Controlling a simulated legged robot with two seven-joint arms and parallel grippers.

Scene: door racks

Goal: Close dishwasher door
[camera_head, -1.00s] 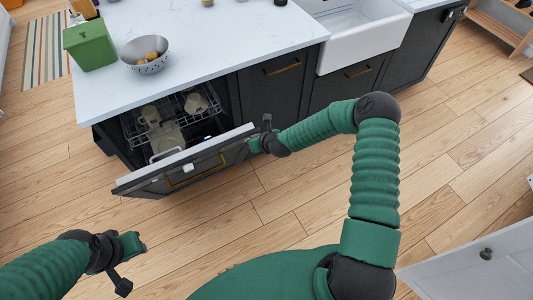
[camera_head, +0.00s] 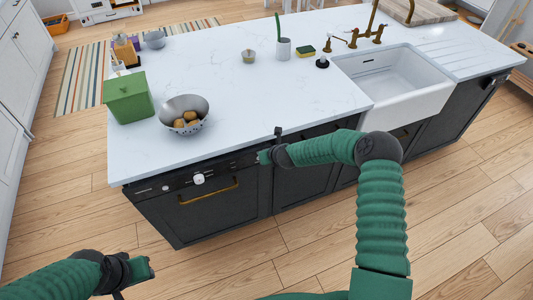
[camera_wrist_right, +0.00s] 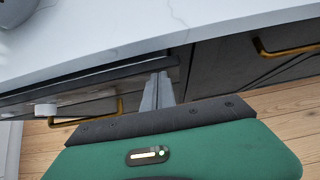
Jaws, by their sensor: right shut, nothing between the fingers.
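The dishwasher door (camera_head: 205,200) is dark with a brass handle (camera_head: 208,191) and a white knob (camera_head: 198,179). It stands upright under the counter, in line with the cabinet fronts; whether it is fully latched I cannot tell. The racks inside are hidden. My right gripper (camera_head: 264,157) is at the door's top right corner, just under the counter edge. In the right wrist view its fingers (camera_wrist_right: 157,91) are shut and empty beside the door's upper edge (camera_wrist_right: 85,80). My left gripper (camera_head: 143,270) is away from the door, low on the left; its jaws are unclear.
The white countertop (camera_head: 290,95) overhangs the door. A green box (camera_head: 128,98) and a metal colander (camera_head: 184,114) with round food stand on it. A white sink (camera_head: 400,90) is at the right. The wooden floor (camera_head: 90,200) in front is clear.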

